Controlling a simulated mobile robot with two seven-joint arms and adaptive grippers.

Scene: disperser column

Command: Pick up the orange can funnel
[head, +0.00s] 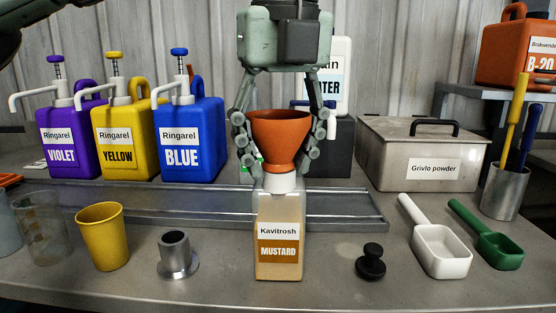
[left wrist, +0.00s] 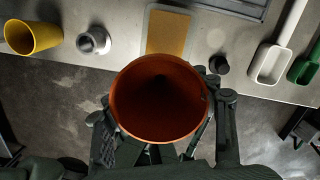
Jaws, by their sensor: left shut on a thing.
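The orange funnel (head: 279,130) is upright with its wide mouth up, between the two fingers of my left gripper (head: 279,158), which is shut on it. In the left wrist view I look down into the funnel (left wrist: 160,98), with the gripper's fingers (left wrist: 162,130) on either side. In the head view the funnel's lower end lines up with the white neck of the clear Kavitrosh Mustard bottle (head: 279,262). I cannot tell whether it touches the bottle. My right gripper is not in view.
Violet, yellow and blue pump jugs (head: 188,140) stand behind left. A yellow cup (head: 102,237), metal flanged piece (head: 177,256) and black knob (head: 371,262) stand in front. White (head: 442,251) and green scoops (head: 497,249) lie right, before a metal box (head: 400,165).

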